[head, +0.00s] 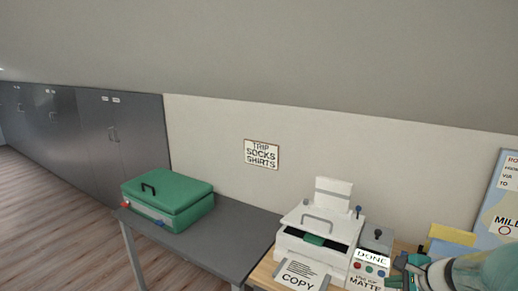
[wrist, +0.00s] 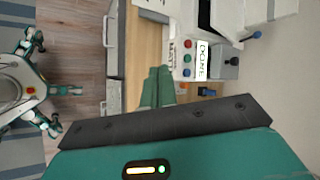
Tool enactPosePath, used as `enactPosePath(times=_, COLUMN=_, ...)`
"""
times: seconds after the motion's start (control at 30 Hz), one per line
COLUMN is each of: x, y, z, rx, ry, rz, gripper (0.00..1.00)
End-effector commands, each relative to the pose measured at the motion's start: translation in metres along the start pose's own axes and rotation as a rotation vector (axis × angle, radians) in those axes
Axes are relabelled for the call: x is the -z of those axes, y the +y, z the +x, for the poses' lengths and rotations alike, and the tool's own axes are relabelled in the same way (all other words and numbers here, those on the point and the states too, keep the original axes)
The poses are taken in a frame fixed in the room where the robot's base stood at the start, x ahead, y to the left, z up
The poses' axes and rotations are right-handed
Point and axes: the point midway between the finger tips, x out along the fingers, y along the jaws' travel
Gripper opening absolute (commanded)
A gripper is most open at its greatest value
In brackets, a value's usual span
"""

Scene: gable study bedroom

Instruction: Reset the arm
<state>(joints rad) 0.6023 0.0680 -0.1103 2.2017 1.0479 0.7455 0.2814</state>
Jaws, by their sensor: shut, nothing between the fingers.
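My arm (head: 470,272) reaches in at the lower right of the head view, beside the white printer (head: 291,246). In the wrist view my gripper (wrist: 158,70) shows as two green fingers side by side, shut and empty, over the wooden desktop (wrist: 147,52). The fingers are close to the button panel with the DONE label (wrist: 203,60) and its red, green and blue buttons. I cannot tell whether they touch anything. In the head view the fingertips are hard to make out among the items at the desk's right.
A closed green case (head: 170,200) lies on the grey table (head: 215,242), left of the printer. A COPY sheet (head: 300,276) lies in front of the printer. Yellow and blue boards (head: 500,205) stand at right. Grey cupboards (head: 90,130) line the wall; wooden floor (head: 50,220) is clear at left.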

Motion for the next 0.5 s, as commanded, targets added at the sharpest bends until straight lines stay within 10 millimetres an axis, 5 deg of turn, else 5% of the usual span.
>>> enactPosePath(times=0.3, x=-0.132, y=0.033, z=-0.037, rx=-0.152, ry=-0.073, rz=-0.642, gripper=0.00)
enactPosePath(times=0.5, x=-0.191, y=0.075, z=-0.074, rx=-0.248, ry=-0.073, rz=-1.127, gripper=0.00)
